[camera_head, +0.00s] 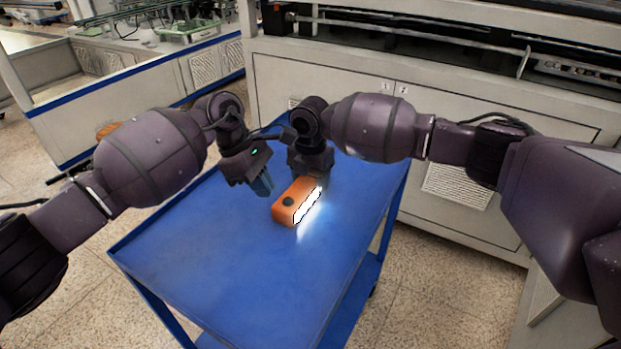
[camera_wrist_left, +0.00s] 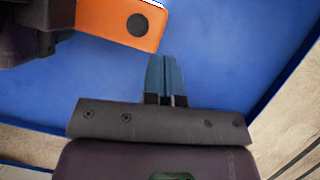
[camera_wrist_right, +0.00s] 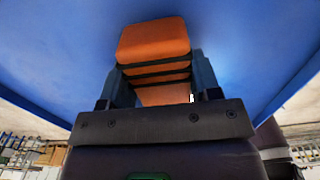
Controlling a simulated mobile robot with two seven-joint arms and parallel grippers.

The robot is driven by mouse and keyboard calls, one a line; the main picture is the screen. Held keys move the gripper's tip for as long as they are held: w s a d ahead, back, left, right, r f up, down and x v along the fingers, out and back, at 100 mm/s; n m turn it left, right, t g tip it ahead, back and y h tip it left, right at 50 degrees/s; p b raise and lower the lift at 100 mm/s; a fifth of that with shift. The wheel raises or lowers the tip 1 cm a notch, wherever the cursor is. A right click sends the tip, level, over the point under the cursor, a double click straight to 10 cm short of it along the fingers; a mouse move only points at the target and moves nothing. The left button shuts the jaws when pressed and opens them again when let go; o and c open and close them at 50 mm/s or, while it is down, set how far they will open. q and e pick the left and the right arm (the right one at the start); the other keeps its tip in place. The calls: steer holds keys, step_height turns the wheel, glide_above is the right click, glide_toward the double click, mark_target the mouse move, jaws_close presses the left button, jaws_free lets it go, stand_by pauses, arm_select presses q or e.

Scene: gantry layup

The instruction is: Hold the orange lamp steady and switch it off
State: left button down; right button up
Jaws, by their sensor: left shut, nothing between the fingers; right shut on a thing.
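The orange lamp (camera_head: 284,211) lies on the blue cart top. Its white strip (camera_head: 308,205) on the right side glows and lights the cart surface. A round dark button (camera_head: 288,201) sits on its near end; the button also shows in the left wrist view (camera_wrist_left: 138,24). My right gripper (camera_head: 311,178) is shut on the lamp's far part; the right wrist view shows its fingers (camera_wrist_right: 163,85) on either side of the orange body (camera_wrist_right: 152,40). My left gripper (camera_head: 264,187) is shut and empty, just left of the lamp and apart from it; its fingertips also show in the left wrist view (camera_wrist_left: 164,62).
The blue cart (camera_head: 210,260) has clear room in front and to the left of the lamp. A pale cabinet with machinery (camera_head: 440,110) stands behind it. A bench with a blue edge (camera_head: 130,85) is at the back left.

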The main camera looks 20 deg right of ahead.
arm_select(q)
step_height(320, 180, up, 8)
steer(key=n+t+h, duration=0.2)
steer(key=t+h, duration=0.3)
glide_above(289, 202)
steer(key=shift+f, duration=4.6)
steer(key=shift+f, duration=0.15)
